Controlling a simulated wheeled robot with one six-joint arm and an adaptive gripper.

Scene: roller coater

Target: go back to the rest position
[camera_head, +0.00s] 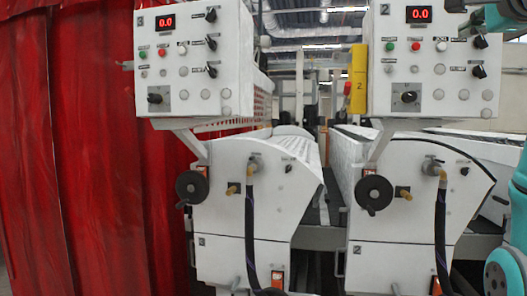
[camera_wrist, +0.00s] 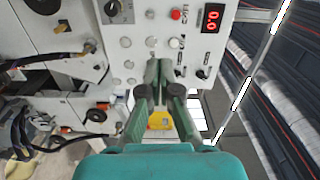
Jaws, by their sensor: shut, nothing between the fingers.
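My gripper (camera_wrist: 158,66) is shut and empty in the wrist view, its two dark green fingers together at the tips. The fingertips overlap a white control panel (camera_wrist: 130,45); I cannot tell how far apart they are. In the head view, two white control panels, the left (camera_head: 195,78) and the right (camera_head: 377,78), each show 0.0. Part of my teal arm shows at the right edge there; the gripper is outside that view.
Two white roller machine units, left (camera_head: 235,238) and right (camera_head: 400,245), stand under the panels with black handwheels and dark hoses. A yellow box (camera_head: 358,80) sits between the panels. A red curtain (camera_head: 75,150) fills the left side.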

